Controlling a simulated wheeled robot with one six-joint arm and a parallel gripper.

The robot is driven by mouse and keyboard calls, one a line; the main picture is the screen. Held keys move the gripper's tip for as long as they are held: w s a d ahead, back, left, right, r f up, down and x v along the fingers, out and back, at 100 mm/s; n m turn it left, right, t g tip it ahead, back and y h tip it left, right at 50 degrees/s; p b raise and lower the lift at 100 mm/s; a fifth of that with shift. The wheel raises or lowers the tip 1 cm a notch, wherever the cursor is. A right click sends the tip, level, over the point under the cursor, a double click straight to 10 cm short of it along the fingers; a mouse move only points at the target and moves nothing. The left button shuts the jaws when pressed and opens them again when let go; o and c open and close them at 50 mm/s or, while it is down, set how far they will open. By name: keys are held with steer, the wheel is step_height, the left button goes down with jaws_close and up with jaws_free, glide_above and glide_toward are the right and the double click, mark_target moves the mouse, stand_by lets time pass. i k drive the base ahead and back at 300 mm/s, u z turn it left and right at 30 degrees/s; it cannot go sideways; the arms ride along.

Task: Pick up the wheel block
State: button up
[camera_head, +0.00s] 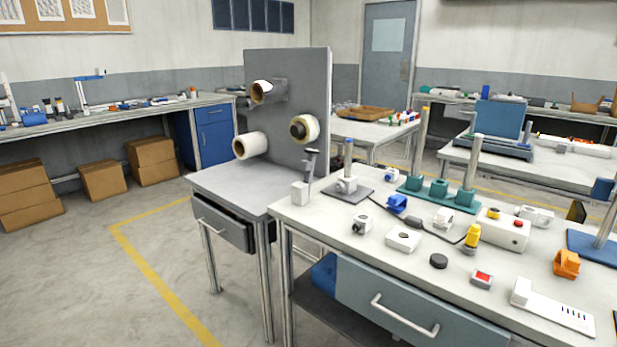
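I cannot tell for certain which piece is the wheel block. Several small blocks lie apart on the white worktable (345,215) at right. A small white block with a dark round part (361,223) sits near its left side. A low white block with a round top (403,239) lies to the right of that. A blue block (397,204) is behind them, and an orange block (567,263) is farther right. My gripper is not in view, and nothing is seen holding any of these blocks.
A grey stand (309,100) with film reels on its upright panel adjoins the worktable at left. Open floor (90,290) lies at left.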

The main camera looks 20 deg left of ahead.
mark_target(300, 190)
steer(key=u, duration=1)
